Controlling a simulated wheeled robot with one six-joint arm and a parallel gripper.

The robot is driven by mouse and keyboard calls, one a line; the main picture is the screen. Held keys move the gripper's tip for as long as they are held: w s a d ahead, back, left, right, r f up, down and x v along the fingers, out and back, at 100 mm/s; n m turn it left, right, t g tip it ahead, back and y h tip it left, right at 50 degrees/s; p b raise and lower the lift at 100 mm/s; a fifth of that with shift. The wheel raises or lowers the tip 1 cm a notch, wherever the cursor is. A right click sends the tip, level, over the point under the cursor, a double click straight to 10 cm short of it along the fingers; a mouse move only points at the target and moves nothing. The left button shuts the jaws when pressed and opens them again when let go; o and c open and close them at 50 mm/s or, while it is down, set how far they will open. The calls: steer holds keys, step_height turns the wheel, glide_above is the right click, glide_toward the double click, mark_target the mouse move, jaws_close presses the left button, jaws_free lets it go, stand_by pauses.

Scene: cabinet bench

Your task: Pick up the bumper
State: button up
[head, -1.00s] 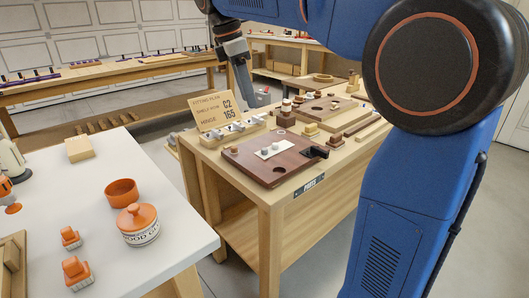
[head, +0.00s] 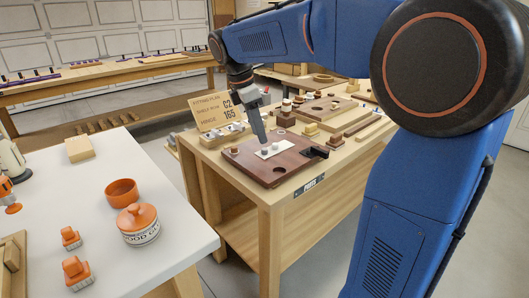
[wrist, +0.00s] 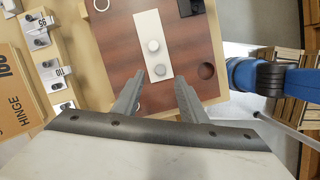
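Two small round grey pieces, which look like bumpers, stand on a white strip (wrist: 147,25) on the dark red-brown board. The nearer grey piece (wrist: 160,70) lies close to the fingertips in the wrist view; the other (wrist: 153,46) is farther along the strip. My gripper (wrist: 159,77) is open and empty, its two fingers on either side of the strip's near end. In the head view my gripper (head: 264,142) points down over the board (head: 250,166) and partly covers the strip (head: 284,146). I cannot tell the fingers' exact height.
A black block (head: 315,152) sits at the board's right corner. A sign (head: 211,110) and a rack of metal hinges (head: 222,134) stand behind. Wooden pieces fill the bench's far side. An orange-lidded jar (head: 138,225) stands on the white table.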

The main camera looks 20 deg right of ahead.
mark_target(264, 149)
steer(key=shift+x, duration=2.65)
steer(key=shift+c, duration=0.6)
steer(key=shift+a, duration=0.1)
steer(key=c, duration=0.7)
